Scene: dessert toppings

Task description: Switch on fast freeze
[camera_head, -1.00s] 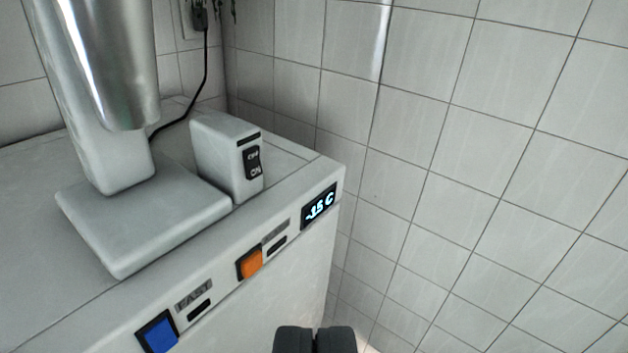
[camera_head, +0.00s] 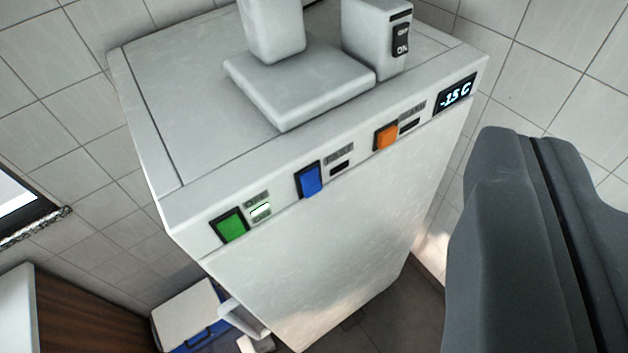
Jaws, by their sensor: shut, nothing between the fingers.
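The white chest freezer (camera_head: 330,270) has a row of coloured rocker switches along its front top edge. The blue switch (camera_head: 310,180) is in the middle, with a small label and a dark indicator slot (camera_head: 340,168) to its right. That label is too small to read now; in the earlier frame it reads "FAST". My gripper (camera_head: 537,136) is shut and empty, large at the right of the picture. It appears to the right of the switches and apart from the panel.
A green switch (camera_head: 230,225) with a lit indicator (camera_head: 260,211) is left of the blue one; an orange switch (camera_head: 387,136) with a dark slot is right. A display (camera_head: 455,93) reads about -15 C. A grey appliance (camera_head: 300,90) stands on the lid. A blue-and-white cooler box (camera_head: 187,312) is lower left.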

